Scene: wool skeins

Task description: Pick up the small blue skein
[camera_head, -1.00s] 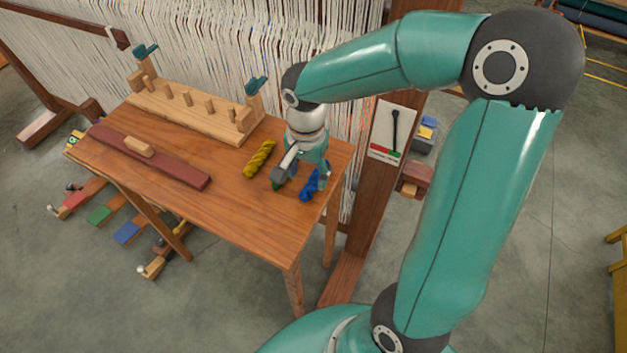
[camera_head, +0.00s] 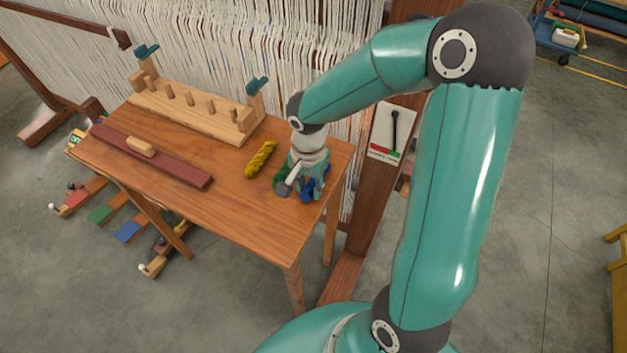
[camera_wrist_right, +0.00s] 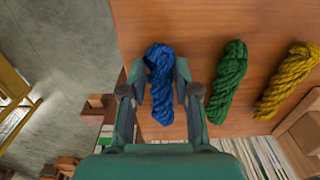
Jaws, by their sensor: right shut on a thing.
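The small blue skein (camera_wrist_right: 160,85) lies between the two fingers of my right gripper (camera_wrist_right: 160,100) in the right wrist view. In the head view the blue skein (camera_head: 308,190) is partly hidden by my right gripper (camera_head: 300,188), which points down at the table's right end. The fingers are shut on the skein, and it is at or close to the tabletop. A green skein (camera_wrist_right: 228,82) lies beside it, mostly hidden behind my gripper in the head view. My left gripper is not in view.
A yellow skein (camera_head: 260,160) lies on the wooden table (camera_head: 235,210), left of my gripper. A pegged wooden rack (camera_head: 195,118) and a dark red bar (camera_head: 150,157) lie farther left. Loom threads (camera_head: 230,50) hang behind the table. The table's front middle is clear.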

